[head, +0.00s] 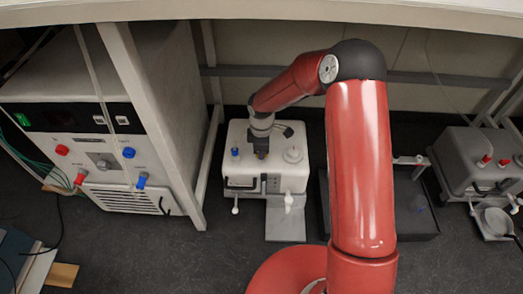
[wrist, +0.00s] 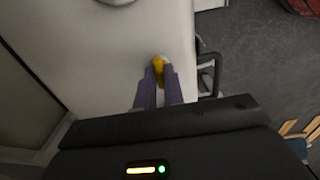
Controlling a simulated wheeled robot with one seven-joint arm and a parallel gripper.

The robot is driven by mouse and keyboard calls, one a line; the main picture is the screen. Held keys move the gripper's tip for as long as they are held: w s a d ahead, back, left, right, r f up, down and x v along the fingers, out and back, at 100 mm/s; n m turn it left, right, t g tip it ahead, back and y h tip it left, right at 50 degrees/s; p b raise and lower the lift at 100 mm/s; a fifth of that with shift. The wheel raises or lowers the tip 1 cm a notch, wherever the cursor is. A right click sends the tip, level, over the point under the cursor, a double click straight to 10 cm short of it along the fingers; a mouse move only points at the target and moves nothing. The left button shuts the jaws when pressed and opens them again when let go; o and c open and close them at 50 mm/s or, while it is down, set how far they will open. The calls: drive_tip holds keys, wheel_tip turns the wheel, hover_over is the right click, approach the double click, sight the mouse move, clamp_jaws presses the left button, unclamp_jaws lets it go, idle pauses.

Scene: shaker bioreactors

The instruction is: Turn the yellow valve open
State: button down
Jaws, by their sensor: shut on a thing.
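The yellow valve (wrist: 158,63) shows in the wrist view between the tips of my gripper (wrist: 159,82). It sits on the top of a white box-shaped machine (wrist: 100,50). My gripper's two fingers are closed on the valve, and only its far end shows past them. In the head view my gripper (head: 261,153) reaches down onto the top of the white machine (head: 285,178), and the valve is mostly hidden there. The valve's turning angle cannot be told clearly.
A blue knob (head: 235,152) and a white round cap (head: 292,155) stand on the same machine top, either side of my gripper. A large unit with red and blue knobs (head: 90,110) is at left. A grey machine (head: 470,160) stands at right. Dark floor is open in front.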

drive_tip(key=c, duration=1.5)
unclamp_jaws()
